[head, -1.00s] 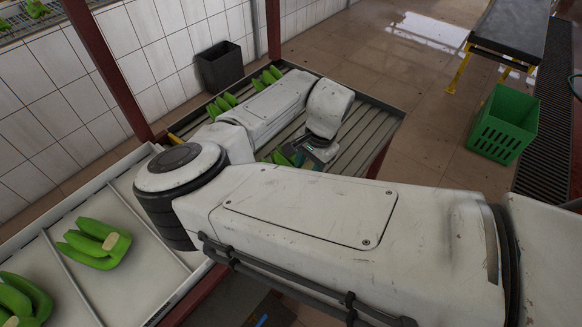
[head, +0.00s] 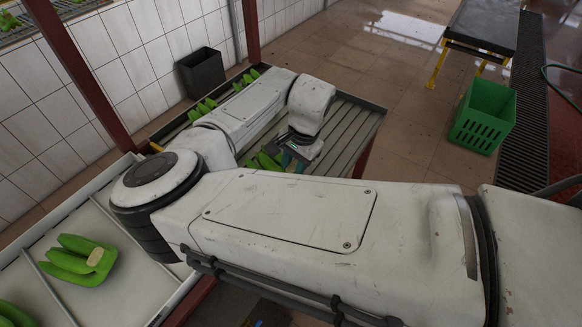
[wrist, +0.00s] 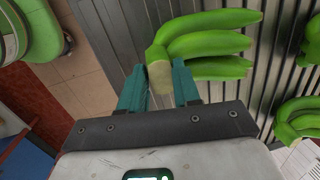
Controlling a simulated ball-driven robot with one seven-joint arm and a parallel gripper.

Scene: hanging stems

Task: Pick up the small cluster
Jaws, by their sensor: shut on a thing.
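The small cluster (wrist: 210,45) is a hand of green bananas with a pale cut crown, several fingers pointing right in the wrist view. My gripper (wrist: 160,80) has its two teal fingers on either side of the crown, shut on it. In the head view the cluster (head: 264,161) shows just left of my gripper (head: 292,157), over the slatted table (head: 350,125). My arm hides part of the table there. I cannot tell whether the cluster is clear of the slats.
More green clusters lie on the table's far left (head: 203,108) and at the right in the wrist view (wrist: 296,120). A divided white tray (head: 130,270) at the left holds larger clusters. A green crate (head: 483,117) and a dark bin (head: 201,72) stand beyond. A red post (head: 80,75) rises at left.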

